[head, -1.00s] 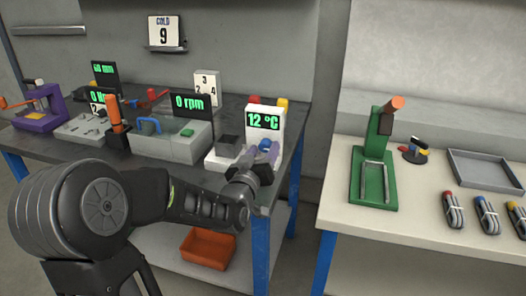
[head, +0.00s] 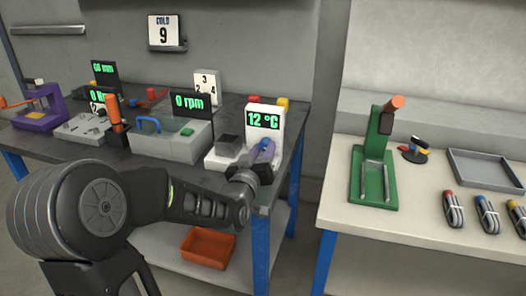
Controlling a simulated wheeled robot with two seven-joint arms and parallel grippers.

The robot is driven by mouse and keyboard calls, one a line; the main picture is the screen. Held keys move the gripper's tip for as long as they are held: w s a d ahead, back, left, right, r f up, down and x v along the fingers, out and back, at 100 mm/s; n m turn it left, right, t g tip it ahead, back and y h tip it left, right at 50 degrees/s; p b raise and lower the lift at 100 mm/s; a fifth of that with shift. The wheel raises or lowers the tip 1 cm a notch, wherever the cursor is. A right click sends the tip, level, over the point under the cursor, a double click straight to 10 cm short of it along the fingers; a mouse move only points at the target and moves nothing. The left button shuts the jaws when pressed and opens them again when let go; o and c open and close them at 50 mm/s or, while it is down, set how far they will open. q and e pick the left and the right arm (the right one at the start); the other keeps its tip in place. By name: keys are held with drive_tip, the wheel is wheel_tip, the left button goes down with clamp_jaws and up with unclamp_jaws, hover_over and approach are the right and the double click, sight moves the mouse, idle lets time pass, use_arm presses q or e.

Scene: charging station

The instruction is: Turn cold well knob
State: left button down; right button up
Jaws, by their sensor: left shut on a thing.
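The cold well is a white unit (head: 278,142) at the right end of the dark bench, with a green display (head: 264,120) reading 12 °C. Its blue knob (head: 264,144) shows only in part behind my left gripper. My left gripper (head: 264,156) is at the knob on the unit's front, with its fingers shut around it. My right gripper is not in view.
A grey box with a 0 rpm display (head: 190,104) stands left of the cold well. Red and yellow pieces (head: 282,103) show behind it. An orange bin (head: 207,247) sits on the lower shelf. A light table with a green press (head: 372,185) stands right, across a gap.

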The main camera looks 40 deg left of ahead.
use_arm(q)
drive_tip(key=shift+f+m+b, duration=0.1)
drive_tip(key=shift+m+b, duration=1.05)
drive_tip(key=shift+m, duration=0.55)
drive_tip(key=shift+m+b, duration=0.7)
drive_tip(key=shift+m, duration=1.1)
drive_tip(key=c, duration=1.1)
unclamp_jaws()
drive_tip(key=shift+o, duration=0.2)
drive_tip(key=shift+s, duration=0.1)
drive_tip(key=v, duration=0.7)
drive_tip(key=shift+s+d, duration=0.1)
drive_tip(key=shift+s, duration=0.25)
